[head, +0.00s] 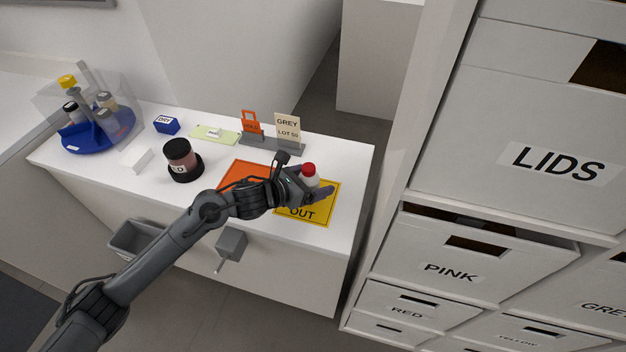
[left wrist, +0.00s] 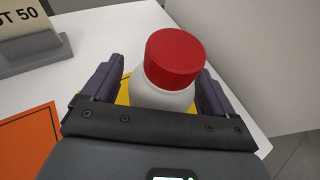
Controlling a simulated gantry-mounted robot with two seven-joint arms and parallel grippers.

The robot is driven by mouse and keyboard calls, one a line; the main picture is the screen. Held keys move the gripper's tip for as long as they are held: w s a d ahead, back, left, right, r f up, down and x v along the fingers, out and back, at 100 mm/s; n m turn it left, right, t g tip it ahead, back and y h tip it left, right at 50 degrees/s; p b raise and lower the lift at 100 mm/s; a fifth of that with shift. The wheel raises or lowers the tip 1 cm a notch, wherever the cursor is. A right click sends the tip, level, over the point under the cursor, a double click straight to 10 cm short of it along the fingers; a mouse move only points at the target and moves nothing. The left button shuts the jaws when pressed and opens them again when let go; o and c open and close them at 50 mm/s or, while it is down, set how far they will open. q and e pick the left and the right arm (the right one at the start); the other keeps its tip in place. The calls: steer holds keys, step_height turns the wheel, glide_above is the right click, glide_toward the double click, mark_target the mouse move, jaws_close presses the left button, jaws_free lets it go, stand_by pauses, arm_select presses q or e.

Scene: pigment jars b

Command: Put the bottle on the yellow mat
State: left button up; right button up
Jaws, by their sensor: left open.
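The bottle (head: 309,178) is white with a red cap and stands upright over the yellow mat (head: 322,211), which bears the word OUT. My left gripper (head: 318,187) is at the bottle, with a finger on each side of it. In the left wrist view the bottle (left wrist: 165,75) shows between the fingers of the open left gripper (left wrist: 160,88), with the yellow mat (left wrist: 123,92) partly visible behind it. The bottle's base is hidden by the gripper, so its contact with the mat cannot be seen. My right gripper is not in view.
An orange mat (head: 238,174) lies left of the yellow one. A dark-lidded jar (head: 180,158), a blue turntable (head: 84,143) with bottles, a blue block (head: 166,125) and a card stand (head: 283,147) are on the white table. Labelled drawers (head: 455,268) stand at the right.

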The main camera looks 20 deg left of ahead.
arm_select(q)
steer(key=shift+r+p, duration=0.25)
steer(key=shift+p, duration=0.05)
steer(key=shift+s+a, duration=0.2)
steer(key=shift+s, duration=0.15)
steer(key=p+v, duration=0.1)
steer(key=v, duration=0.8)
steer(key=shift+s+a, duration=0.25)
steer(key=shift+v, duration=0.75)
steer(key=shift+r, duration=0.1)
steer(key=shift+s, duration=0.1)
